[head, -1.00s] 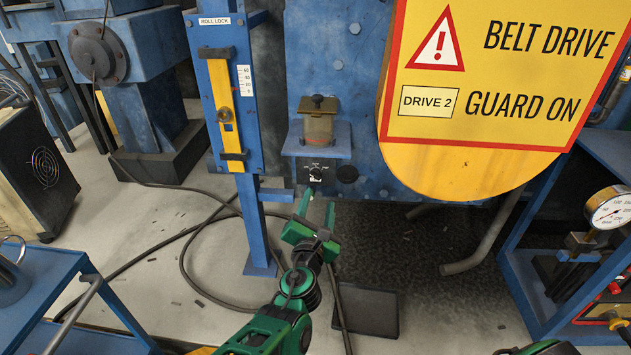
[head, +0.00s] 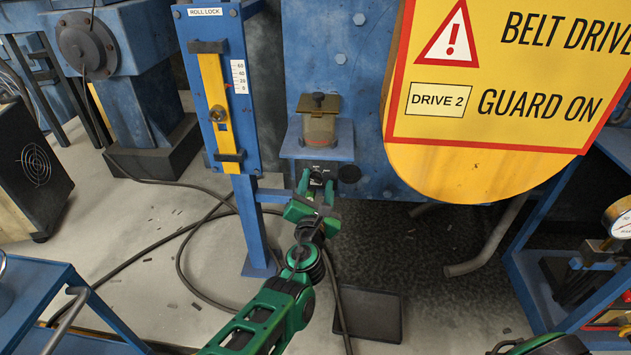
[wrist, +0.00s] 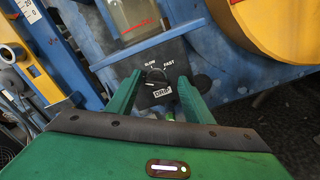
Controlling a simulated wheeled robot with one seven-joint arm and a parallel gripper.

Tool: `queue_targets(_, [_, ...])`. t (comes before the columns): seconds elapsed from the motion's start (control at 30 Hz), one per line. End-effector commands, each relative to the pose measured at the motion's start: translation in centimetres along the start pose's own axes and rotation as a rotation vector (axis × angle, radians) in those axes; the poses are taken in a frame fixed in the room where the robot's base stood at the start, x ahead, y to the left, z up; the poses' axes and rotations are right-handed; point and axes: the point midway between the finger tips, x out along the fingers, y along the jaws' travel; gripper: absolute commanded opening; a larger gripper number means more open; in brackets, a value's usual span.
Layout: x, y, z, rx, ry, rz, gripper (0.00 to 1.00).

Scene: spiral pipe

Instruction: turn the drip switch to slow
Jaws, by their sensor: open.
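The drip switch (wrist: 156,75) is a dark round knob on a black plate marked SLOW, FAST and DRIP in the wrist view. SLOW is at the upper left and FAST at the upper right. Which mark the knob points to is too small to tell. My gripper (wrist: 160,80) is open, with one green finger on each side of the knob. I cannot tell whether either finger touches it. In the head view my gripper (head: 316,179) is at the plate, below the small blue shelf, and partly hides the switch (head: 316,173).
An oiler with a glass body (head: 320,127) stands on the blue shelf (head: 335,152) above the switch. The blue roll lock post (head: 245,215) is close on the left. The yellow belt guard (head: 460,178) is on the right. A black cable lies on the floor.

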Motion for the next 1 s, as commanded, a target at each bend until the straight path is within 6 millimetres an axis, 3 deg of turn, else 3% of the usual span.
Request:
queue_targets(0.27, [-0.39, 0.91, -0.53, 0.001, 0.007, 0.012, 0.47])
queue_targets(0.43, [-0.5, 1.12, -0.67, 0.001, 0.009, 0.015, 0.09])
queue_targets(0.47, [-0.52, 1.13, -0.68, 0.001, 0.01, 0.015, 0.06])
queue_targets(0.77, [-0.58, 1.12, -0.78, 0.026, 0.012, 0.014, 0.06])
queue_targets(1.0, [-0.58, 1.06, -0.8, 0.142, 0.014, 0.012, 0.06])
